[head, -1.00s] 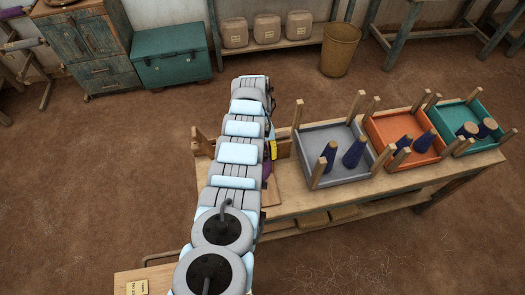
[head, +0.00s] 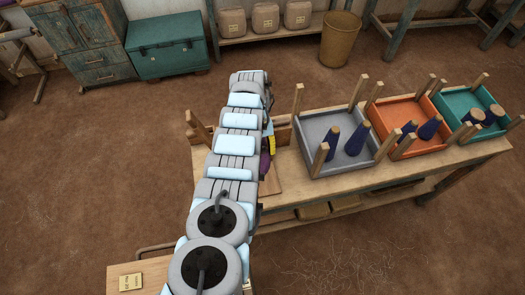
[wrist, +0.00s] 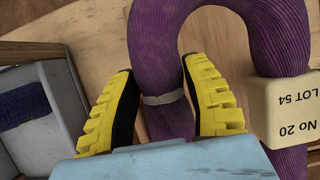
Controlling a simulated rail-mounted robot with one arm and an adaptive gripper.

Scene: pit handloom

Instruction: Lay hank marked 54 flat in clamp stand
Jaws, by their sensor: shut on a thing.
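The purple hank (wrist: 160,50) bends in a loop across the wrist view, with a pale tie band (wrist: 163,98) on its near strand. A cream tag (wrist: 290,110) on its other strand reads "No 20 LOT 54". My gripper (wrist: 159,66) is shut on the banded strand, one yellow finger on each side. In the head view a bit of the purple hank (head: 265,164) and a yellow finger (head: 271,146) show beside my arm. A wooden stand (head: 198,127), apparently the clamp stand, is at the bench's left end, mostly hidden behind my arm.
Grey (head: 310,166), orange (head: 377,119) and teal (head: 447,102) trays with corner posts hold dark blue cones on the bench (head: 355,190), right of my gripper. The grey tray's wall (wrist: 60,60) shows at left in the wrist view. Bare board (wrist: 95,40) lies beside the hank.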

